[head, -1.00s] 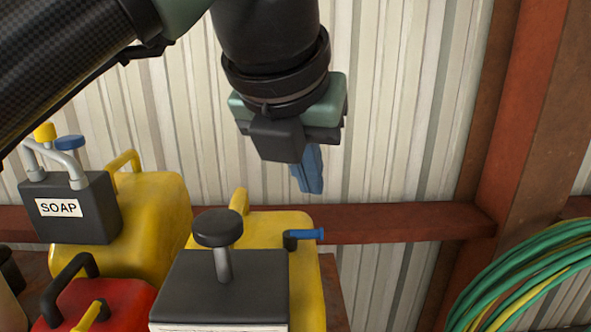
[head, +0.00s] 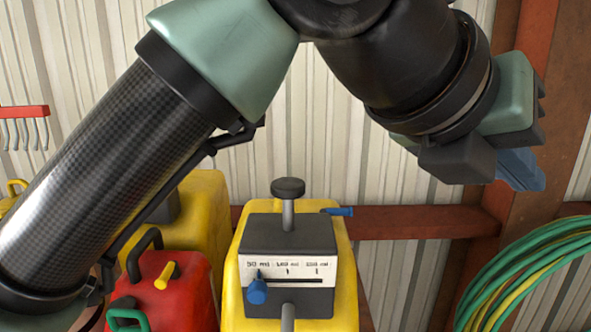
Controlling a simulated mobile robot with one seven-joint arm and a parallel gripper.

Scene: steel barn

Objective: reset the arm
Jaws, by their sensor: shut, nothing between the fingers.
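My gripper (head: 521,170) shows at the upper right of the head view, at the end of my raised arm. Its blue fingers are together, with nothing seen between them. It points down and to the right, in front of the rusty steel post, and is apart from the containers. The arm crosses the top of the view and its dark patterned link covers much of the left side.
A yellow container with a dark dispenser (head: 291,235) stands at lower middle, its blue slider knob (head: 257,291) at the scale's left end. A red can (head: 190,290) and another yellow container (head: 208,190) stand left. A green-yellow hose coil (head: 530,265) hangs right. A red rack (head: 24,112) is on the wall.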

